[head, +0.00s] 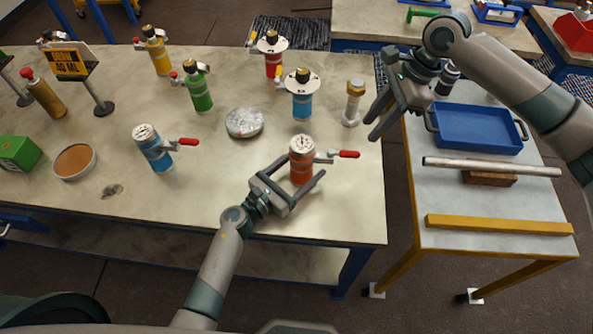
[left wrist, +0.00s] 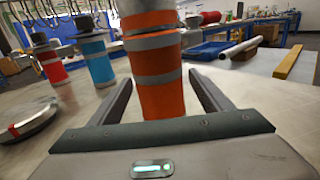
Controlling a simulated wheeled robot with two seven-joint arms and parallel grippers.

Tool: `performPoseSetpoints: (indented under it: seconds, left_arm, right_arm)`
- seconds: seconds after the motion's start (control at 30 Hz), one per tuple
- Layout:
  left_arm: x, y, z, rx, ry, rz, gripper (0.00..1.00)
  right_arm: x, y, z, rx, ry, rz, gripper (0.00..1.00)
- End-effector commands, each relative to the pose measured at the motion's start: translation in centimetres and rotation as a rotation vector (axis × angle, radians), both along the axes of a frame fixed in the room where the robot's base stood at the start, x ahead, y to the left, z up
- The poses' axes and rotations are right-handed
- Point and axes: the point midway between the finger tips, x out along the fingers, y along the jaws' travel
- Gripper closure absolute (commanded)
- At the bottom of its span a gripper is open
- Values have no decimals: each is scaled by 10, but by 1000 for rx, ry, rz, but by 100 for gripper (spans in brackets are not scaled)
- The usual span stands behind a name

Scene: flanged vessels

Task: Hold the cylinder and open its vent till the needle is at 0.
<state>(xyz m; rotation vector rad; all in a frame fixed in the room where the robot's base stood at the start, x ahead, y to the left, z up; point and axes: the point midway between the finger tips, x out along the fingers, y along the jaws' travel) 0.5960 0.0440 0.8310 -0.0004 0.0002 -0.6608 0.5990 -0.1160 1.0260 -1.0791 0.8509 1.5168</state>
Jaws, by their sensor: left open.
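An orange cylinder (head: 301,165) with grey bands stands upright near the front right of the bench. Its top has a round gauge face (head: 302,144) and a red-handled vent lever (head: 343,154) pointing right; the needle is too small to read. My left gripper (head: 289,185) is open, with its fingers on either side of the orange cylinder's lower part. In the left wrist view the orange cylinder (left wrist: 160,88) stands between the two fingers, with a gap visible beside each. My right gripper (head: 380,118) is raised at the bench's right edge, its fingers apart and empty.
A blue cylinder (head: 152,150) with a red lever stands to the left. Behind are a round silver dish (head: 244,122), a flanged blue cylinder (head: 302,104) and a brass-topped white fitting (head: 352,103). A side table holds a blue tray (head: 478,130) and bars. The bench front is mostly clear.

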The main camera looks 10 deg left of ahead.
Motion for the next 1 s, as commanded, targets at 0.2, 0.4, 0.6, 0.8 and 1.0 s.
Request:
performPoseSetpoints:
  seconds: [0.2, 0.4, 0.6, 0.8, 1.0]
  left_arm:
    - [1, -1, 0, 1, 1, 0, 28]
    - [1, -1, 0, 1, 1, 0, 54]
    - [1, -1, 0, 1, 1, 0, 92]
    - [0, -1, 0, 1, 1, 0, 92]
    - [0, -1, -1, 1, 1, 0, 92]
  right_arm:
    - [0, 0, 0, 0, 0, 0, 69]
    - [0, 0, 0, 0, 0, 0, 69]
    - [0, 0, 0, 0, 0, 0, 69]
    - [0, 0, 0, 0, 0, 0, 69]
    - [0, 0, 0, 0, 0, 0, 69]
